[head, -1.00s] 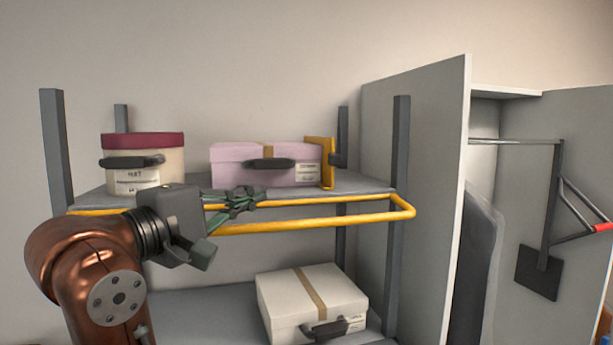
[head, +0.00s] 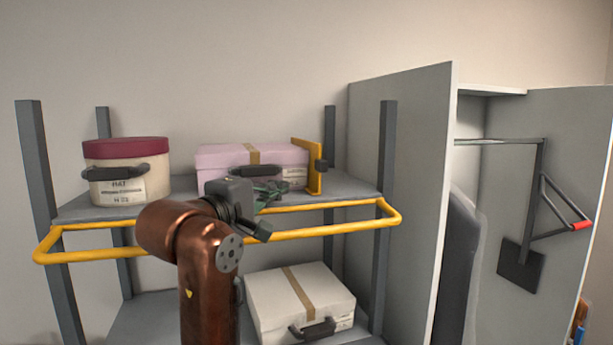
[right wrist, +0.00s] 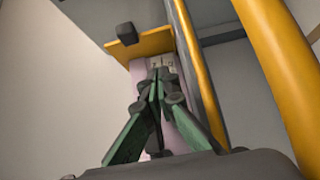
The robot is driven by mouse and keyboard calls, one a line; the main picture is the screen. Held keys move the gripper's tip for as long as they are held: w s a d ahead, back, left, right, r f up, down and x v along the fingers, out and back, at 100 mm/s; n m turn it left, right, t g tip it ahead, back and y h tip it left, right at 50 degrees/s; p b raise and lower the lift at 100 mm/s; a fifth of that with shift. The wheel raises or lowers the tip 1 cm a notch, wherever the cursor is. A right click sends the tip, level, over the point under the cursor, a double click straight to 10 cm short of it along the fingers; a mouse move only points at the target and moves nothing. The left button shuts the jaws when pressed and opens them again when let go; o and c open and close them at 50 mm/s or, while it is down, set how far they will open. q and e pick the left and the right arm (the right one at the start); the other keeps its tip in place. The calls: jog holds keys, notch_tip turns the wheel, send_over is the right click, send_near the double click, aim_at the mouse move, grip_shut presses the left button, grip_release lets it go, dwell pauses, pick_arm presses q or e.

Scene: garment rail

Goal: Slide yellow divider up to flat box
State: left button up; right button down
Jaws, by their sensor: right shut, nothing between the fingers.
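The yellow divider (head: 313,172) stands upright on the upper shelf, at the right end of the flat lilac box (head: 215,170). I cannot tell whether they touch. The divider has a dark knob on its right side. In the right wrist view the divider (right wrist: 150,45) is beyond my fingertips, and part of the lilac box (right wrist: 180,150) shows behind them. My right gripper (head: 278,190) is shut and empty, in front of the lilac box and left of the divider; its closed fingers (right wrist: 157,80) fill the middle of the wrist view. My left gripper is not in view.
A yellow rail (head: 340,228) runs along the front of the upper shelf (head: 360,190). A round hat box (head: 125,185) stands at the left of that shelf. A white box (head: 290,290) lies on the lower shelf. A grey cabinet (head: 400,200) stands to the right.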

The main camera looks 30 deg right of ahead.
aim_at(315, 180)
jog(key=p+x, duration=0.1)
jog(key=x, duration=0.3)
jog(key=d+p, duration=0.2)
jog(key=d, duration=0.1)
jog(key=shift+s+d, duration=0.15)
jog(key=shift+d, duration=0.15)
jog(key=shift+s+d, duration=0.2)
jog(key=shift+d, duration=0.25)
jog(key=shift+w, duration=0.1)
